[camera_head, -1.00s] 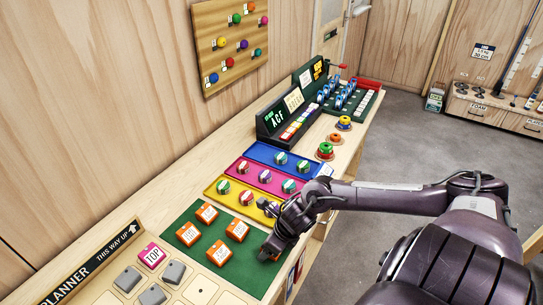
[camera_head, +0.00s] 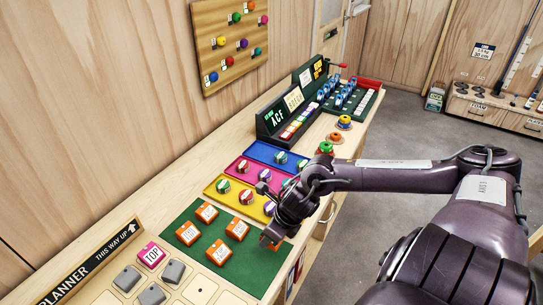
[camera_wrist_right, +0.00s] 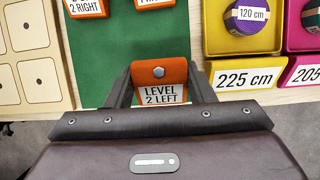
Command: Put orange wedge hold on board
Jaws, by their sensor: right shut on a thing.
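My right gripper (camera_head: 272,238) is shut on an orange wedge hold (camera_wrist_right: 160,73) labelled "LEVEL 2 LEFT". In the head view it is at the right edge of the green mat (camera_head: 225,276), and most of the hold is hidden behind the fingers. I cannot tell whether it is clear of the mat. Several other orange wedge holds (camera_head: 219,251) lie on the mat. The planner board (camera_head: 199,291) has pale square outlines, a pink "TOP" block (camera_head: 152,255) and several grey blocks (camera_head: 174,271). My left gripper is not in view.
Yellow, magenta (camera_head: 241,169) and blue (camera_head: 262,154) trays with round tape rolls lie beyond the mat. Green display racks (camera_head: 275,118) stand farther back. A wooden panel with coloured holds (camera_head: 233,42) hangs on the wall. Floor lies right of the bench.

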